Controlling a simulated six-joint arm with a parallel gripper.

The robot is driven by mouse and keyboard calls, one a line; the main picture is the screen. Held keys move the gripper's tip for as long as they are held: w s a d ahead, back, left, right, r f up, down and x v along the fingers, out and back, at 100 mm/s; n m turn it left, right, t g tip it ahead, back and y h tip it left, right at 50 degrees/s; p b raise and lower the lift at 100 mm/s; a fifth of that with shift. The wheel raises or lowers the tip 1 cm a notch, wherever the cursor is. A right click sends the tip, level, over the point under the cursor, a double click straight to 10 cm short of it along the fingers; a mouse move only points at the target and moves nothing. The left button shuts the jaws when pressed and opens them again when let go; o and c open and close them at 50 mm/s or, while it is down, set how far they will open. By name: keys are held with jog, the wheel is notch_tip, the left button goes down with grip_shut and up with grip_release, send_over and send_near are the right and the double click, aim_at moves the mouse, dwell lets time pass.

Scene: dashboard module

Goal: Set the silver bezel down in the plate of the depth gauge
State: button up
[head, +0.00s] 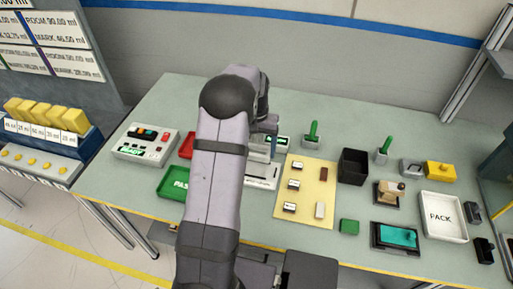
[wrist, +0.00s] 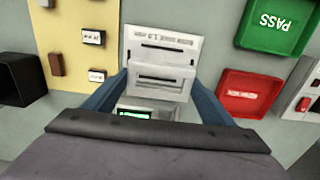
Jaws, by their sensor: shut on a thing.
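The depth gauge's light plate (wrist: 164,32) shows at the top centre of the wrist view, with a dark slot and upside-down lettering. In the head view the plate (head: 262,183) is partly behind my arm, and the gauge's green display (head: 283,141) is behind it. My gripper (wrist: 160,77) has its blue fingers either side of the silver bezel (wrist: 160,82), a pale block with a dark slot, and is shut on it. The bezel appears over the near part of the gauge. I cannot tell whether it touches the plate. In the head view my arm hides most of the gripper.
Right of the gauge in the head view is a yellow board (head: 308,208) with small parts. Further right stand a black bin (head: 352,166) and a white PACK tray (head: 443,217). A green PASS tray (head: 172,181) and a control box (head: 145,144) are to the left.

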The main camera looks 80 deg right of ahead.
jog(key=b, duration=0.3)
send_over(256, 169)
jog(key=shift+s+f, duration=0.1)
jog(key=shift+f, duration=2.8)
jog(key=shift+f+b, duration=0.6)
jog(key=shift+f, duration=0.6)
jog(key=o, duration=1.1)
jog(key=shift+r, duration=0.1)
jog(key=shift+d+r+b, duration=0.25)
jog(key=shift+r+b, duration=0.05)
jog(key=shift+r, duration=0.25)
notch_tip(256, 169, up, 6)
jog(key=b, duration=0.2)
jog(key=shift+a, duration=0.2)
